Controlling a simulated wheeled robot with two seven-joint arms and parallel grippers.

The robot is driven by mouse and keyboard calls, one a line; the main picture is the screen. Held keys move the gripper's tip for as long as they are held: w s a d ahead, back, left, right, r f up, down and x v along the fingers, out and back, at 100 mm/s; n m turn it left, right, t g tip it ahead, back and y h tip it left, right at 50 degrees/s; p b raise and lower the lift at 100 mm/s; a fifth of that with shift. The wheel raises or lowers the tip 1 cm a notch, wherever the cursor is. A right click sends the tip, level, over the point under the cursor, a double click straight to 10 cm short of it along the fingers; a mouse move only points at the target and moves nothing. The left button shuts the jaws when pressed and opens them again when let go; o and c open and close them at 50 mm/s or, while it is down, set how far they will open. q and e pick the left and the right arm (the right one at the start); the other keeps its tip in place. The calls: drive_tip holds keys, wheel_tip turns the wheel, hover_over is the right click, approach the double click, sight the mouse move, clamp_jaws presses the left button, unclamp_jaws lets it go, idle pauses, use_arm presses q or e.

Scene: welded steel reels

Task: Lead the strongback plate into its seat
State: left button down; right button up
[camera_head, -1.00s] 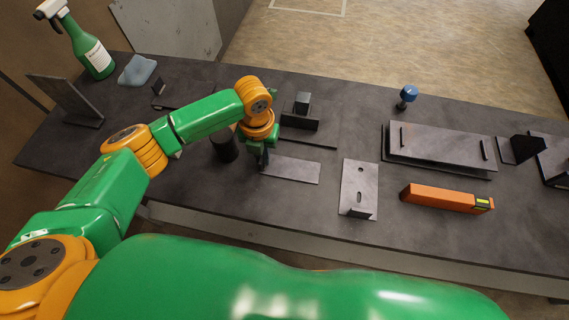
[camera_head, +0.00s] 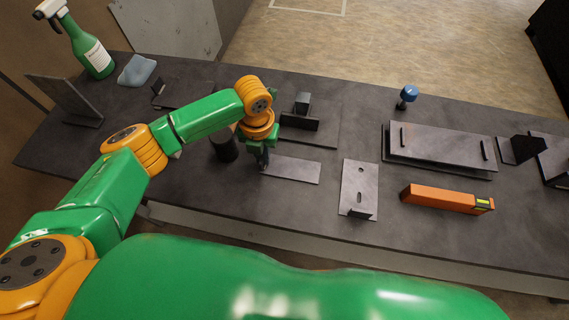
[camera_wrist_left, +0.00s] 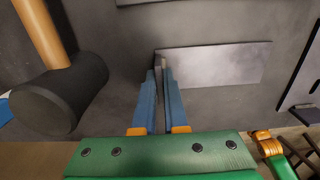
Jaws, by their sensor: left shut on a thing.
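My left gripper (camera_head: 263,164) points down at the left end of a flat grey steel plate (camera_head: 295,170), which I take to be the strongback plate. In the left wrist view, the two blue fingers (camera_wrist_left: 158,88) are close together on a thin upright edge at the left end of the plate (camera_wrist_left: 215,65). I cannot tell whether the plate touches the table. Behind it stands a dark welded piece (camera_head: 300,123) with an upright wall and a block on a base. I cannot tell which part is the seat. My right gripper is not in view.
A black-headed mallet (camera_wrist_left: 60,95) lies close left of the fingers. To the right are a slotted plate (camera_head: 352,182), an orange level (camera_head: 445,198) and a plate with two handles (camera_head: 440,146). A spray bottle (camera_head: 92,52) and blue cloth (camera_head: 137,70) are at the far left.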

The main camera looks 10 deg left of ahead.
use_arm(q)
drive_tip(key=shift+r, duration=0.1)
idle(0.5)
drive_tip(key=shift+r, duration=0.25)
wheel_tip(320, 180, up, 2)
drive_tip(key=shift+w+r, duration=0.1)
drive_tip(key=shift+r, duration=0.15)
drive_tip(key=s+d+r+b, duration=0.1)
drive_tip(key=s+d+r, duration=0.8)
drive_tip(key=s+r, duration=0.1)
drive_tip(key=shift+s, duration=0.55)
